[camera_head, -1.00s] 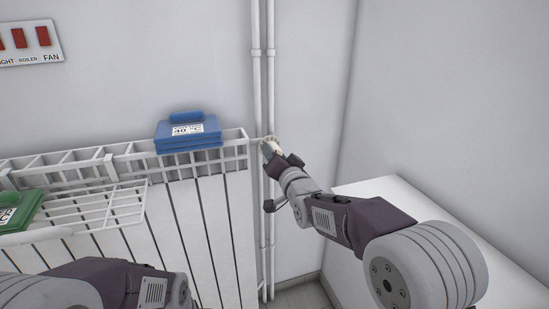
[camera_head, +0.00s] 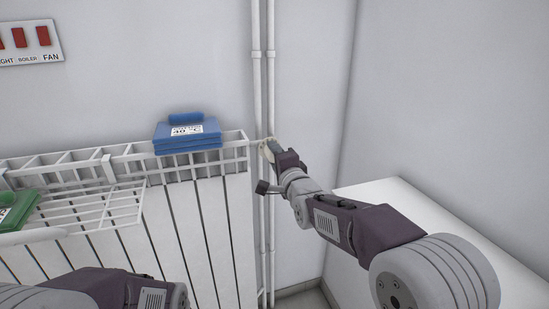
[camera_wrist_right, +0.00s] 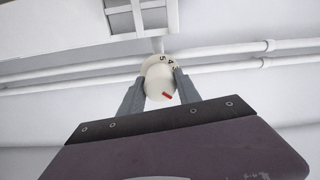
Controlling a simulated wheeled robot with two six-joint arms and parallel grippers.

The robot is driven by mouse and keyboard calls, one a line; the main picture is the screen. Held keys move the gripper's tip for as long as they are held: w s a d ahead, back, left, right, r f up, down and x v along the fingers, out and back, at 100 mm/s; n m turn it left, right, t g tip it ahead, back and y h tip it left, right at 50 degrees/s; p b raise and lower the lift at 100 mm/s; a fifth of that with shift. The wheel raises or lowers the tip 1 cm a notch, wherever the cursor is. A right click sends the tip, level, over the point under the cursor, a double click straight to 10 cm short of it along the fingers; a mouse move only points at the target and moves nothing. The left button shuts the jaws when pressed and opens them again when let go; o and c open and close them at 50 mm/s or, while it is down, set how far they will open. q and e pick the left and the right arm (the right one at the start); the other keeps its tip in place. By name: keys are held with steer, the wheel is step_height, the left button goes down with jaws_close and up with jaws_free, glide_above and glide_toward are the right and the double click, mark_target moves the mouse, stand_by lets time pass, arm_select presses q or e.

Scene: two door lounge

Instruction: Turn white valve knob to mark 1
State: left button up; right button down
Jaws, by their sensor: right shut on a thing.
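The white valve knob (camera_wrist_right: 158,84) sits at the pipe beside the radiator's right end. In the right wrist view it has a red mark on its face, and a dial ring (camera_wrist_right: 166,60) behind it shows the digits 5, 4 and 3. The digit 1 is not visible. My right gripper (camera_wrist_right: 160,78) has one finger on each side of the knob and is shut on it. In the head view the knob (camera_head: 265,150) is partly hidden by my right gripper (camera_head: 271,148). Only part of my left arm shows at the bottom left; its fingers are out of view.
A white radiator (camera_head: 215,230) with a rack (camera_head: 95,208) fills the left. Vertical white pipes (camera_head: 257,75) run behind the knob. A white surface (camera_head: 405,205) lies at the right, and a switch panel (camera_head: 30,43) hangs upper left.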

steer(key=shift+m, duration=0.3)
stand_by(0.4)
steer(key=c, duration=0.9)
jaws_free()
steer(key=shift+o, duration=0.2)
steer(key=v, duration=0.9)
steer(key=shift+p, duration=0.3)
